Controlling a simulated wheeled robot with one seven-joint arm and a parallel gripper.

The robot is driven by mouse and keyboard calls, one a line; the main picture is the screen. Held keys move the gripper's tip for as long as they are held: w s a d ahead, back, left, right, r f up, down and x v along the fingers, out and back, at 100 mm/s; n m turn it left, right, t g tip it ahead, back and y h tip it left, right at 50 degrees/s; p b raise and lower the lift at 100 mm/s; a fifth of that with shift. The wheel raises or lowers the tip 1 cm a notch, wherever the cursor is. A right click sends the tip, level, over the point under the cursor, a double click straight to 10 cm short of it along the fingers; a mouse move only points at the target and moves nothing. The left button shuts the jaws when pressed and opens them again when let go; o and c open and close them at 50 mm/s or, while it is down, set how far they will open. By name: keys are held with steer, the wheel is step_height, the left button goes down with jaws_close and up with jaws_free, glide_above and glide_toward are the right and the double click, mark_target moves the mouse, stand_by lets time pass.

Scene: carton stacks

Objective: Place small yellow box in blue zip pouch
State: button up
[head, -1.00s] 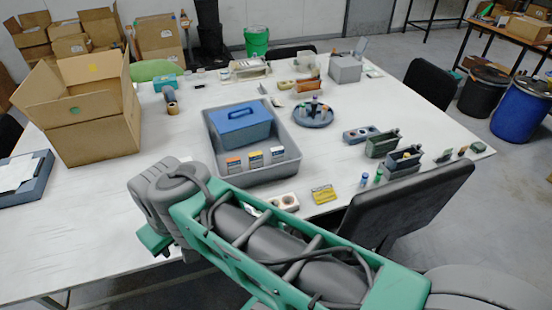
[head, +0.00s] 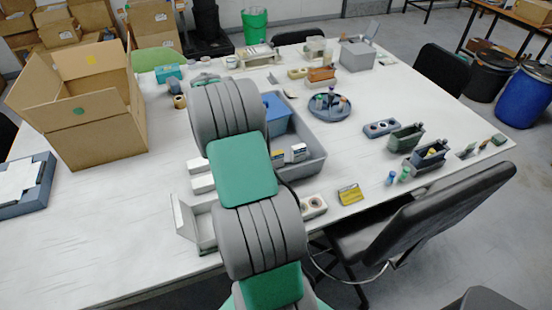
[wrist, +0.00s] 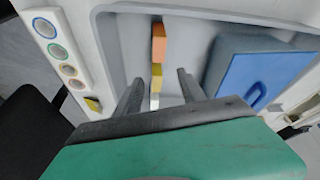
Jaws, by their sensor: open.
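In the wrist view a small yellow box (wrist: 156,75) stands in a row in the grey tray (wrist: 108,45), between an orange box (wrist: 158,45) and a white one (wrist: 155,101). My gripper (wrist: 158,88) is open, its two fingers on either side of the row's near part. I cannot tell their height above it. A blue box-shaped case with a handle (wrist: 262,75) lies in the same tray, right of the row; it may be the pouch, but no zip shows. It is partly hidden in the head view (head: 277,112). My arm hides the gripper there.
A flat yellow packet (head: 349,195) lies on the table outside the tray. A white open box (head: 197,225) stands at the near edge. A large open carton (head: 90,130) is at left, a round tray (head: 328,108) at right.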

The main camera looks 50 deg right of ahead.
mark_target(279, 157)
steer(key=s+d+f+m, duration=0.1)
steer(key=d, duration=0.1)
steer(key=s+d+f+m, duration=0.1)
steer(key=d+f, duration=0.1)
steer(key=s+d+f+m+g, duration=0.1)
steer(key=s+d+f, duration=0.1)
steer(key=shift+d+f+m, duration=0.25)
steer(key=shift+d+m, duration=0.05)
steer(key=shift+d, duration=0.05)
steer(key=p+x, duration=0.1)
steer(key=x, duration=0.3)
steer(key=p+x, duration=0.1)
steer(key=x, duration=0.2)
steer(key=shift+w+p, duration=0.25)
steer(key=shift+p, duration=0.1)
steer(key=shift+c, duration=0.6)
jaws_close()
